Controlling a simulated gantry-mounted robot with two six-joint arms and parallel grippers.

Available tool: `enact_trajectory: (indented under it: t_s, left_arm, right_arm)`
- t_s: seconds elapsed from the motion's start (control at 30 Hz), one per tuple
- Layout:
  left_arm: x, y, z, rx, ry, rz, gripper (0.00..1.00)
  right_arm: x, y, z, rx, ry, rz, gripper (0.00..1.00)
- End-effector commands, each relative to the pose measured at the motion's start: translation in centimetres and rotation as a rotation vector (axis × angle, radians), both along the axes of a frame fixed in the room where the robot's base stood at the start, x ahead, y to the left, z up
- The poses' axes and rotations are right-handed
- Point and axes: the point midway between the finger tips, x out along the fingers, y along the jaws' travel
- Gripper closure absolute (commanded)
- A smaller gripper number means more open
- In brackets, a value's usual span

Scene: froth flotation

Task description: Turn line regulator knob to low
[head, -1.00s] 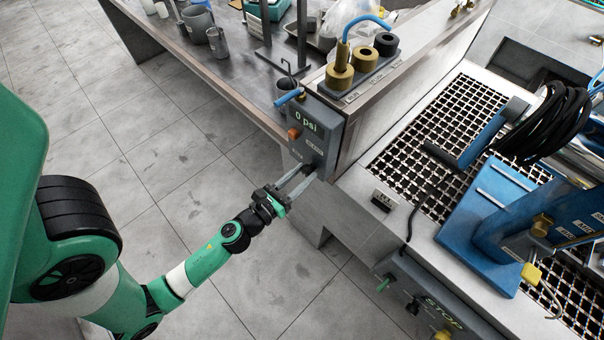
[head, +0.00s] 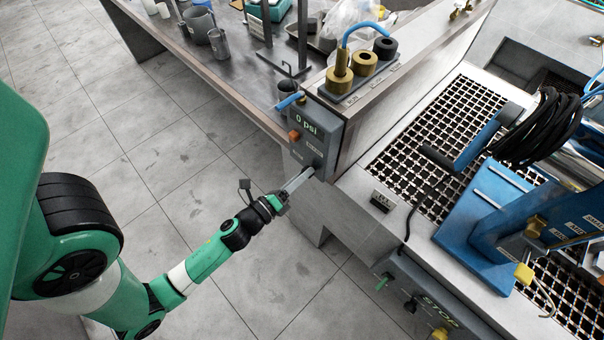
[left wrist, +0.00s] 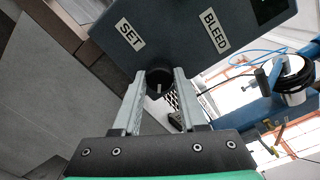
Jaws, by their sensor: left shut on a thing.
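The grey regulator panel (head: 318,150) is on the bench end and its display reads "0 psi". In the left wrist view, the panel (left wrist: 165,25) bears "SET" and "BLEED" labels. The dark round regulator knob (left wrist: 158,80) with a white pointer mark sits below the labels. My left gripper (head: 308,173) reaches the lower part of the panel. In the left wrist view my left gripper (left wrist: 160,74) has one finger on each side of the knob and is shut on it. In the head view the fingers hide the knob. My right gripper is not in view.
An orange button (head: 294,135) and a blue-handled valve (head: 290,101) are on the panel, above the gripper. Brass fittings (head: 339,82) stand on the bench above. A blue metal stand (head: 480,200) is on the right-hand bench. The floor left of the panel is clear.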

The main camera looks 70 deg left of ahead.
Motion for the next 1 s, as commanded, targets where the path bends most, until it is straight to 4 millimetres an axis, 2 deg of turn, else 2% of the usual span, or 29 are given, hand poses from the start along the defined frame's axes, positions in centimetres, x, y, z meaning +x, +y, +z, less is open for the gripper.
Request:
enact_trajectory:
  t_s: [1.0]
  left_arm:
    - [0.0,0.1,0.2,-0.862,-0.43,0.0,1.0]
  right_arm:
    - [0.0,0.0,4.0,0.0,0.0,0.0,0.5]
